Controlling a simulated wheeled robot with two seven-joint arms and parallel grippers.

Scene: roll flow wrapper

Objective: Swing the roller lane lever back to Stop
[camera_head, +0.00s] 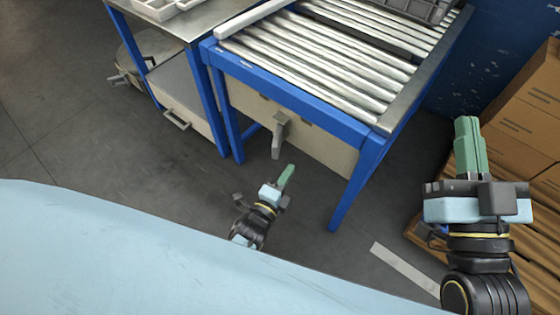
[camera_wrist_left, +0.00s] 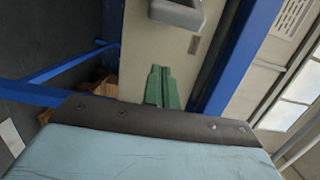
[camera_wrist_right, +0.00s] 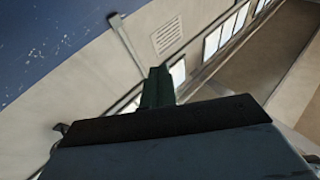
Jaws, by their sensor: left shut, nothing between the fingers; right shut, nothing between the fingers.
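The roller lane (camera_head: 310,60) is a blue-framed table of metal rollers. Its grey lever (camera_head: 279,134) hangs down on the beige front panel (camera_head: 318,138). In the left wrist view the lever's end (camera_wrist_left: 178,12) shows at the top edge, and the rest is cut off. My left gripper (camera_head: 287,174) is shut and empty, with green fingers just below the lever and apart from it. Its fingers also show in the left wrist view (camera_wrist_left: 161,86). My right gripper (camera_head: 467,132) is shut and empty, raised at the right, away from the lane. No Stop marking is legible.
A steel table (camera_head: 190,18) with a drawer stands left of the lane. Cardboard boxes (camera_head: 530,95) on a wooden pallet stand at the right. A blue lane leg (camera_head: 349,190) is right of my left gripper. The floor in front is clear.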

